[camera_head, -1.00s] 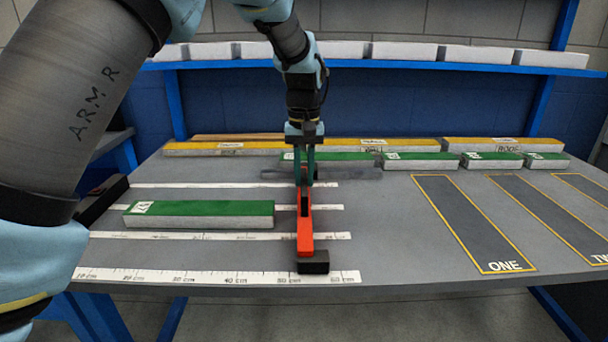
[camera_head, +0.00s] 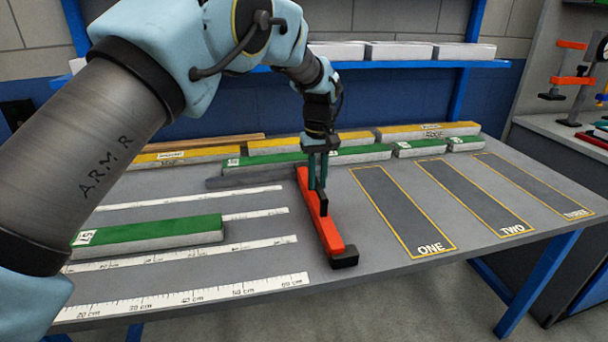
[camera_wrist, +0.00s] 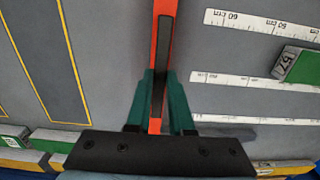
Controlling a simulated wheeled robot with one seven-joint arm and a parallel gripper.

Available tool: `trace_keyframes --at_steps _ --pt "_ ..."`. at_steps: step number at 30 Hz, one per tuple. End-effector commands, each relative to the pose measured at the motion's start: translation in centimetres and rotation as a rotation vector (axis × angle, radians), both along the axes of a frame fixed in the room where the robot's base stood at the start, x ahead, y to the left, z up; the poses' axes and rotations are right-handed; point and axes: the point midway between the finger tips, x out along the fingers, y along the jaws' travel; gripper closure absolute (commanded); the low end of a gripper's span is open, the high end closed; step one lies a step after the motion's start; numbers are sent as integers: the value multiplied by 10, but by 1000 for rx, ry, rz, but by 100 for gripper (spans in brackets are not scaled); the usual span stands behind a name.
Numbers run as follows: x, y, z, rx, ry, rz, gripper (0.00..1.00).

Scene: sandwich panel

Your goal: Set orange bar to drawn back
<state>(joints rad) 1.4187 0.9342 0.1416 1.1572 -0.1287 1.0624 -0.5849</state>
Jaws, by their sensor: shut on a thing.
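The orange bar (camera_head: 313,206) lies front to back on the grey table, with a black block (camera_head: 344,258) at its near end. A black upright piece (camera_head: 323,202) stands on the bar. Whether the fingers press the orange part or only the black piece cannot be told.
White ruler strips (camera_head: 185,299) and a green-topped block (camera_head: 150,236) lie left of the bar. Outlined areas ONE (camera_head: 404,209), TWO (camera_head: 474,195) and THREE (camera_head: 535,184) are empty at right. Yellow-topped blocks (camera_head: 428,132) and green-topped blocks line the back.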

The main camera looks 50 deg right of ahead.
Motion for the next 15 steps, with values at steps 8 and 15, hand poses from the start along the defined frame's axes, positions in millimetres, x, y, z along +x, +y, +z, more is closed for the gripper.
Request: trace_keyframes --at_steps 8,15 --pt "-4 -6 2 -12 2 -1 100" --pt "-4 -6 2 -13 2 -2 65"
